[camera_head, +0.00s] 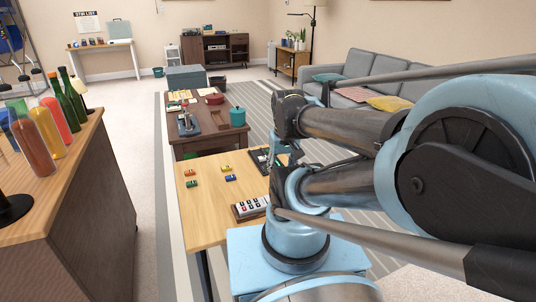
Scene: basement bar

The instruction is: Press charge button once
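A small panel with white and red keys (247,208) lies on the light wooden table (203,226), partly cut off on its right by my arm. No label on it is readable, so I cannot tell which key, if any, is the charge button. My gripper (272,158) appears to be beyond the panel, over the far right part of the same table, beside a dark device. My arm links hide much of it, and its fingers are too small and dark to read.
A darker table behind holds a teal pot (237,117). A bar counter (60,195) with bottles stands at left. A grey sofa (375,68) is at right. Pale floor is clear between counter and tables.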

